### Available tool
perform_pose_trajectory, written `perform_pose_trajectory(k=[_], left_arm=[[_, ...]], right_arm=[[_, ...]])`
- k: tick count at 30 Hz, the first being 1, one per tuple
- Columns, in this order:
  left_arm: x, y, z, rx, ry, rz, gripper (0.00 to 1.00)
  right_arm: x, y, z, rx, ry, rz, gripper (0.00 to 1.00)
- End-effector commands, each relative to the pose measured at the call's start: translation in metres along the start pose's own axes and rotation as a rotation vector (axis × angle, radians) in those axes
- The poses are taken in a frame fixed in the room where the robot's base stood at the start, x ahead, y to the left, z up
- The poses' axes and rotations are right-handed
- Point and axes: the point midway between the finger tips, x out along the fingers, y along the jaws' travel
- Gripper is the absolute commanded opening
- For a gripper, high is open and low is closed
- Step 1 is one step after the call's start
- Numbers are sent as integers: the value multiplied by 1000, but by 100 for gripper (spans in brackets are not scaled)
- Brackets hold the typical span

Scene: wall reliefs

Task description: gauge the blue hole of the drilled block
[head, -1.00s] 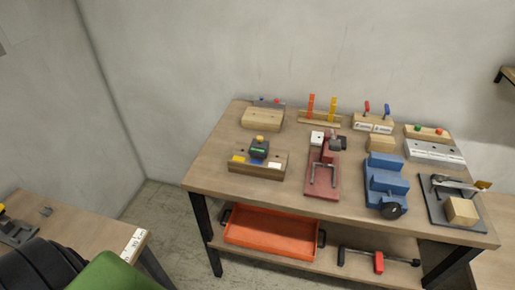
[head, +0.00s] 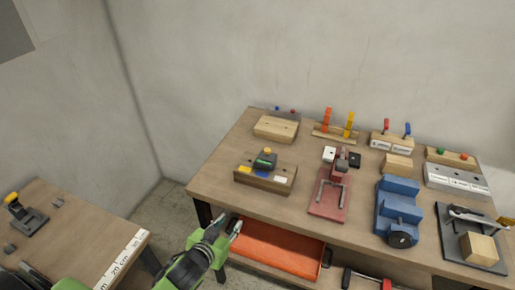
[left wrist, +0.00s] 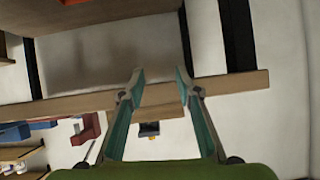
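I cannot tell which is the drilled block; no blue hole is clear. A wooden stand (head: 391,142) holds a red-handled and a blue-handled tool at the back. My left gripper (head: 230,226) is in front of the bench's front edge, apart from the blocks. In the left wrist view its fingers (left wrist: 160,73) are apart and empty. My right gripper is not in view.
The bench (head: 222,178) also carries a red fixture (head: 328,196), a blue vise (head: 397,210) and a grey labelled block (head: 457,181). An orange tray (head: 280,250) is on the lower shelf. A second table (head: 85,232) with a ruler strip stands at left.

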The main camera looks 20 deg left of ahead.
Motion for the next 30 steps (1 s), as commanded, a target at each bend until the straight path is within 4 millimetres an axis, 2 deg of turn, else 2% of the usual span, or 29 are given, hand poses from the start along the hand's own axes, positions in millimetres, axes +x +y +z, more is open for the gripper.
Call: perform_pose_trajectory(k=[1,3,7,12,15,22,26,30], left_arm=[[-8,0,-22,-7,36,0,31],[-16,-1,-49,-14,91,3,31],[-19,0,-106,-23,273,55,31],[-17,7,-140,-19,419,140,31],[-19,12,-157,-13,487,193,31],[-18,19,-172,-9,539,243,31],[-6,22,-180,-11,539,241,31],[15,28,-194,-10,540,240,31]], right_arm=[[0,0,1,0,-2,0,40],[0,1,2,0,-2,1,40],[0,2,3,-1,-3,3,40],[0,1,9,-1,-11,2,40],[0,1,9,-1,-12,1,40],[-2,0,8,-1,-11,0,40],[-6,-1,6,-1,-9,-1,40],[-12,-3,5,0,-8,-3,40]])
